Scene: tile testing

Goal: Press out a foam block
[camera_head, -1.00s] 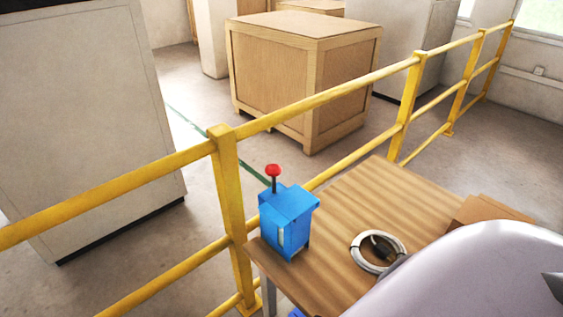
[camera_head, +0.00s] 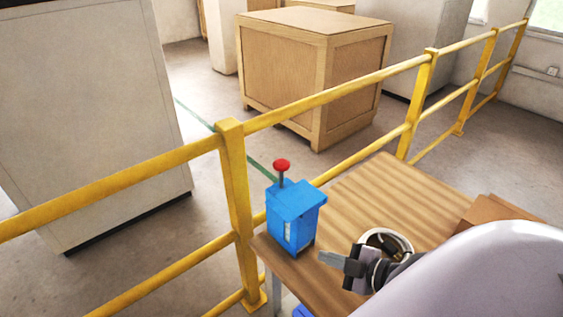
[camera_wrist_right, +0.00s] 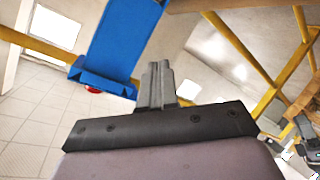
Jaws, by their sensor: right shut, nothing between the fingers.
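A blue press (camera_head: 295,215) with a red knob (camera_head: 282,165) on a thin dark stem stands upright at the near left end of a wooden table. A pale upright strip shows on its front; I cannot tell what it is, and I make out no foam block. My right gripper (camera_head: 330,258) is shut and empty, to the right of the press base and apart from it. In the right wrist view the shut fingers (camera_wrist_right: 158,70) are beside the blue press body (camera_wrist_right: 122,40), and the red knob (camera_wrist_right: 93,89) is partly hidden. My left gripper is out of view.
A pale cable ring (camera_head: 402,240) lies on the wooden table (camera_head: 375,195), partly behind my right wrist. A cardboard box (camera_head: 485,212) is at the right. A yellow railing (camera_head: 235,180) runs close behind the press and table. A wooden crate (camera_head: 290,85) stands beyond it.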

